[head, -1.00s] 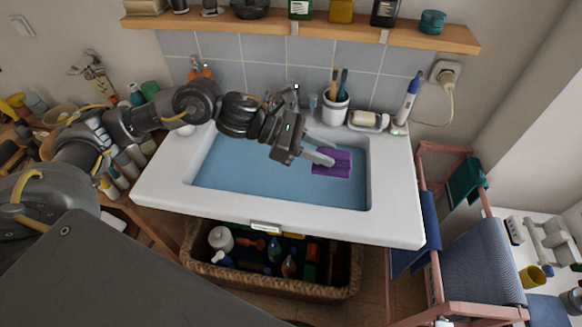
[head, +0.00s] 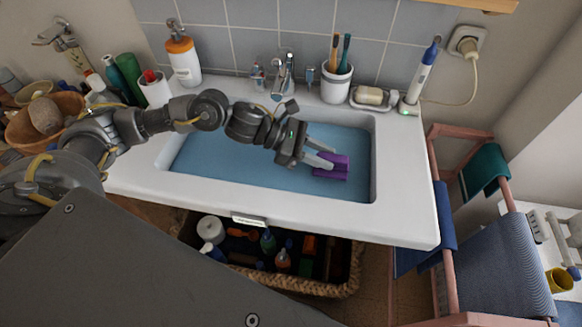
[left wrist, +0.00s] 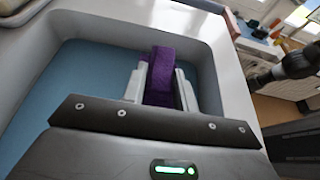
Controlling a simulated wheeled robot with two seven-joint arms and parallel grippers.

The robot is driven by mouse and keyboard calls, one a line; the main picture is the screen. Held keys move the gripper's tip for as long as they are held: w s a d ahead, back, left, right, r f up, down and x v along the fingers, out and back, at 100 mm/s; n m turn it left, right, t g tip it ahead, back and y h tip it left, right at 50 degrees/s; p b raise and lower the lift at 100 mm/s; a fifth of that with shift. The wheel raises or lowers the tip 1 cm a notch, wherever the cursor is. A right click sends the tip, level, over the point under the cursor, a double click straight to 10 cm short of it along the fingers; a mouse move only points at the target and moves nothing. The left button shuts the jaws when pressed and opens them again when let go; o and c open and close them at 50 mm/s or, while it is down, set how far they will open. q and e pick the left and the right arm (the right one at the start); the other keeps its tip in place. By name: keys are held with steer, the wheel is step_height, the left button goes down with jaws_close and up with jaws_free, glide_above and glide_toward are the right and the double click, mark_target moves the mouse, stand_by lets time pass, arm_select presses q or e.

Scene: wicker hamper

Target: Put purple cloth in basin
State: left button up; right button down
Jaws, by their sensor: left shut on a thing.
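The purple cloth (head: 332,167) is at the right end of the basin (head: 378,150), over its blue interior. My left gripper (head: 322,162) reaches into the basin from the left and is shut on the cloth. In the left wrist view the purple cloth (left wrist: 161,68) stands up between the two pale fingers of my left gripper (left wrist: 160,85). I cannot tell whether the cloth touches the basin's bottom. My right gripper is not in view.
A tap (head: 284,75), a cup with toothbrushes (head: 336,84) and a soap dish (head: 372,98) stand along the back rim. An electric toothbrush (head: 420,75) stands at the back right corner. A wicker hamper (head: 350,280) is below the basin.

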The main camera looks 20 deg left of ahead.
mark_target(320, 169)
arm_select(q)
step_height(320, 169, down, 4)
steer(key=shift+f, duration=0.6)
step_height(320, 169, down, 4)
steer(key=shift+r+p, duration=0.25)
steer(key=shift+p, duration=0.25)
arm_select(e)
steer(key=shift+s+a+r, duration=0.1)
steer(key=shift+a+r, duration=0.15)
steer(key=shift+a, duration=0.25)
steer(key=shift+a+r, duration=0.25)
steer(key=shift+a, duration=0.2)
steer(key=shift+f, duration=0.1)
arm_select(q)
steer(key=shift+f, duration=0.15)
steer(key=o, duration=1)
steer(key=shift+c, duration=0.2)
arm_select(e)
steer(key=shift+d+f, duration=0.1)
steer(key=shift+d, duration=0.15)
